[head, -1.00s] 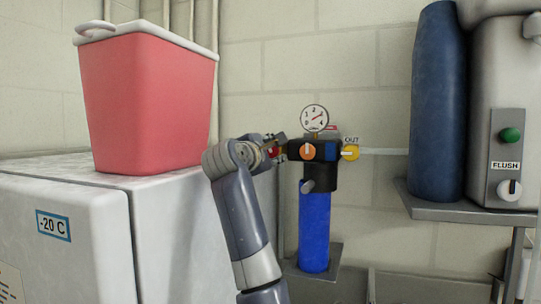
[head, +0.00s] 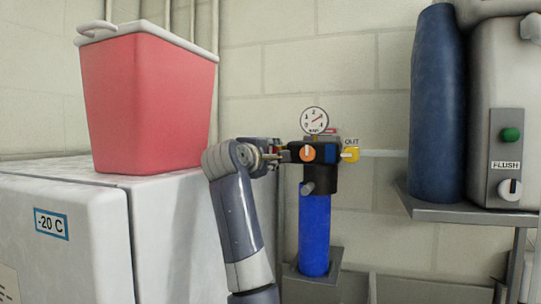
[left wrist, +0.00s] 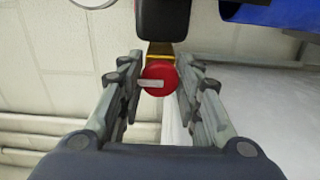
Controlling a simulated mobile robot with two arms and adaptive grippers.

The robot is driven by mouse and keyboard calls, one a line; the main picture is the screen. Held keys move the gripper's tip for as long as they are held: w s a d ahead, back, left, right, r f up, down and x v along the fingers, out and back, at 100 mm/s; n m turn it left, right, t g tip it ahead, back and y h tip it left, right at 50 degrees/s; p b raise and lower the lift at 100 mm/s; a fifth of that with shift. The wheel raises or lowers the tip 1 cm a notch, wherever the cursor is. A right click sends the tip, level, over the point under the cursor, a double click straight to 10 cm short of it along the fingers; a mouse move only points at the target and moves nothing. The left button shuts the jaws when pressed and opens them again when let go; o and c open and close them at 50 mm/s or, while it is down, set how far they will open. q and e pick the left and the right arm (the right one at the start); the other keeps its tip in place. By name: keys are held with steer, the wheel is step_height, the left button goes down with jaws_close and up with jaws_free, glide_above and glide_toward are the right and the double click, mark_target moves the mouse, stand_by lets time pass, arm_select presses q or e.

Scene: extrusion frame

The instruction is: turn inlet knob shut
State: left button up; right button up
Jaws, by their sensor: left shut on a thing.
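The filter unit has a black head (head: 324,153) over a blue housing (head: 314,234). The red inlet knob (left wrist: 160,76) is on its left side, with a white bar lying nearly level in the left wrist view. In the head view my left gripper (head: 275,152) covers most of the knob. A yellow knob (head: 350,155) under an OUT label is on the right side, and an orange knob (head: 307,153) is on the front. My right gripper is out of view.
A round gauge (head: 315,120) stands on the filter head. A red bin (head: 148,100) sits on the white freezer (head: 60,195) at left. A blue cylinder (head: 437,110) and a tank with a FLUSH panel (head: 507,140) stand on a shelf at right.

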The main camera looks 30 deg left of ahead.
arm_select(q)
steer(key=shift+f, duration=0.1)
steer(key=o, duration=1)
steer(key=shift+o, duration=0.2)
steer(key=shift+d, duration=0.1)
steer(key=v, duration=1.2)
